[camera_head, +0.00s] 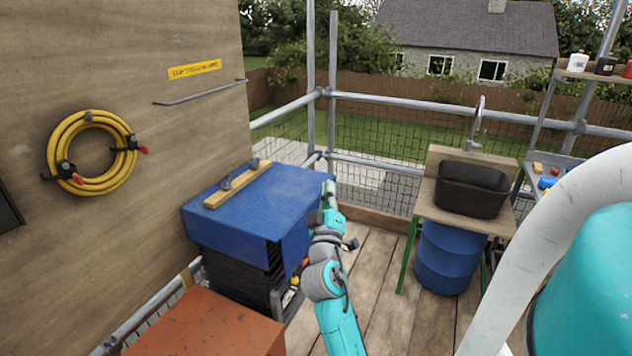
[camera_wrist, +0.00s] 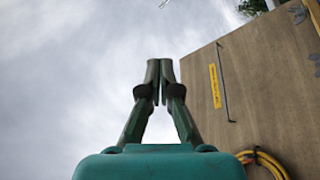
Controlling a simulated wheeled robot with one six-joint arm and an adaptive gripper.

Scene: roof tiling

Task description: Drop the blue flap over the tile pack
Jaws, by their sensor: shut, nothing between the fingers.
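The blue flap (camera_head: 265,208) lies across the top of the tile pack (camera_head: 238,266), a dark stack standing against the wooden wall. It hangs over the near edges, lower at the right corner. The lower layers of dark tiles show beneath it on the near side. A wooden batten (camera_head: 238,184) with two dark fittings lies on the blue top. My gripper (camera_head: 329,188) is at the right side of the blue cover, pointing up; I cannot tell whether it touches it. In the wrist view my gripper (camera_wrist: 160,68) is shut and empty, with its fingertips together against the sky.
An orange-brown box (camera_head: 205,325) stands in front of the pack. A black basin (camera_head: 472,188) on a bench and a blue drum (camera_head: 448,258) stand at the right. A yellow hose (camera_head: 92,152) hangs on the wall. Wooden decking (camera_head: 385,300) between is clear.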

